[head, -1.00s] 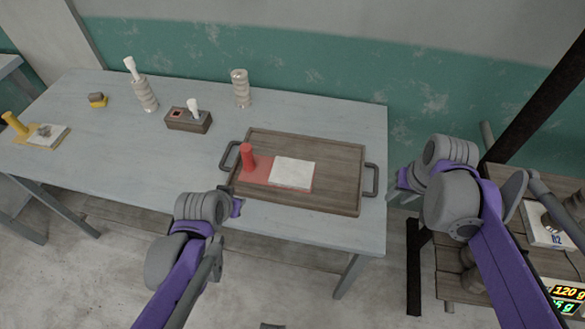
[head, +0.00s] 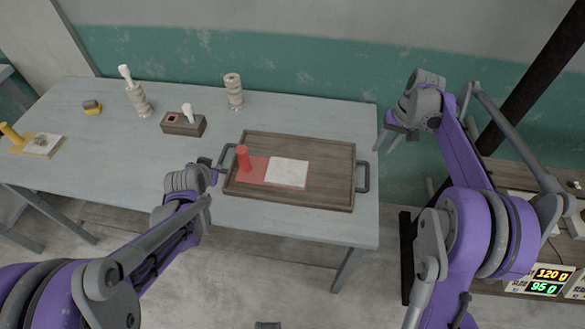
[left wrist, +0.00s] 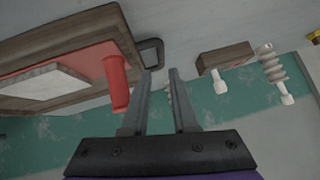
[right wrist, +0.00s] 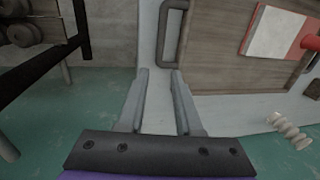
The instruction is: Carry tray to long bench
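A brown wooden tray (head: 328,197) lies flat on the right end of a long grey table (head: 90,150), with a dark handle at each end. On it are a red board with an upright red peg (head: 243,158) and a white slab (head: 287,173). My left gripper (head: 214,170) is at the left handle (head: 228,153); in the left wrist view its fingers (left wrist: 159,72) are apart, with the handle (left wrist: 151,52) just beyond the tips. My right gripper (head: 388,138) is beyond the right handle (head: 363,176); in the right wrist view its fingers (right wrist: 160,71) are apart and empty, short of that handle (right wrist: 166,35).
A brown box (head: 183,123), ribbed posts (head: 234,92), a yellow-brown block (head: 92,107) and a yellow board (head: 22,145) stand left of or behind the tray.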

